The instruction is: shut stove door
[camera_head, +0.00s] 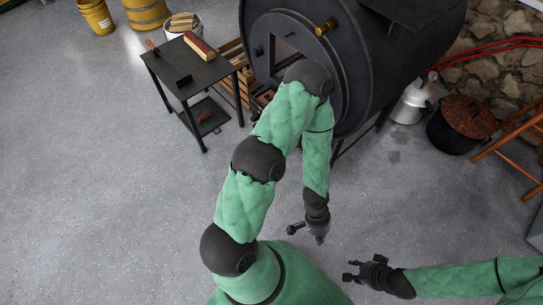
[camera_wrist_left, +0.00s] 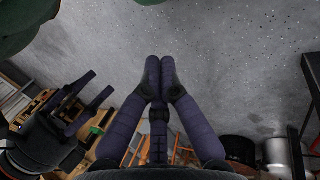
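The black barrel stove (camera_head: 375,70) stands at the back centre, its round front facing left and toward me. A square opening (camera_head: 283,52) shows in that front, partly hidden by my left arm. I cannot make out the stove door or its angle clearly. A brass knob (camera_head: 325,27) sticks out high on the front. My left gripper (camera_head: 320,240) hangs low over the floor, in front of the stove and apart from it. In the left wrist view its fingers (camera_wrist_left: 158,65) are together with nothing between them. My right gripper (camera_head: 350,270) is open and empty; it also shows in the left wrist view (camera_wrist_left: 85,95).
A small black table (camera_head: 210,72) with a log (camera_head: 199,46) stands left of the stove. A metal can (camera_head: 412,103), a lidded pot (camera_head: 460,125) and a wooden chair (camera_head: 515,150) stand to the right. The floor at left is clear.

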